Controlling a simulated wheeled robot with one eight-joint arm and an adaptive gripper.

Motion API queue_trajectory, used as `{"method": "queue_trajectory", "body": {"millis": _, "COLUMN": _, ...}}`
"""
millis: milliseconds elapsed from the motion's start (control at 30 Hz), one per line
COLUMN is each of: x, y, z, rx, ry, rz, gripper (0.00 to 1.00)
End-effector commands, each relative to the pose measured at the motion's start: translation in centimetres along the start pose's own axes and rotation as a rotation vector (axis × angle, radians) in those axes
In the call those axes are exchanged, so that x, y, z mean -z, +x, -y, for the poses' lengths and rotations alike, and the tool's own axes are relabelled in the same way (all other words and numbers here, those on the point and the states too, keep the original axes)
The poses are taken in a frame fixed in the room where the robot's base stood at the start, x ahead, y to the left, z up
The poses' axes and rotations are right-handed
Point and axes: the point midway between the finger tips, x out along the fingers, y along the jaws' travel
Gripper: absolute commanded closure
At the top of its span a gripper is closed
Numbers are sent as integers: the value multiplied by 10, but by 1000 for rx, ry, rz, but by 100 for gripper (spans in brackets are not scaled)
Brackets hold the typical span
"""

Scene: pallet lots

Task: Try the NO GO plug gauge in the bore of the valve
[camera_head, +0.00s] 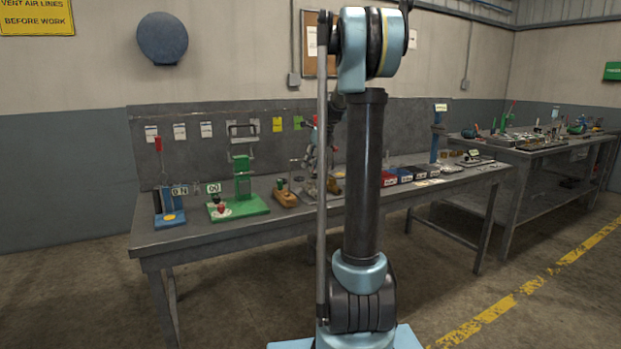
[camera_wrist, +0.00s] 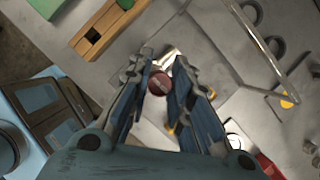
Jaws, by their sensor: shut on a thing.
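My gripper (camera_wrist: 172,88) is shut on a round dark-red piece, seen end-on between the fingertips in the wrist view. It looks like the red end of a plug gauge (camera_wrist: 160,84); its marking is too small to read. Bright metal shows just beyond it, but I cannot tell whether that is part of the gauge. In the head view my gripper is above the bench, mostly behind my arm. I cannot pick out the valve or its bore for certain, nor tell whether the held piece touches anything.
A slotted wooden block (camera_wrist: 99,36) and a clear-edged frame (camera_wrist: 262,52) lie near my gripper. A second bench (camera_head: 540,150) stands at right.

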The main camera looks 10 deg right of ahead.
Motion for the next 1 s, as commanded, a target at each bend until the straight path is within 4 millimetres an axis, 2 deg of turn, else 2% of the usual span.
{"method": "queue_trajectory", "body": {"millis": 600, "x": -10, "y": -23, "z": 0, "rx": 0, "ry": 0, "rz": 0, "gripper": 100}}
{"method": "queue_trajectory", "body": {"millis": 1000, "x": -10, "y": -25, "z": 0, "rx": 0, "ry": 0, "rz": 0, "gripper": 100}}
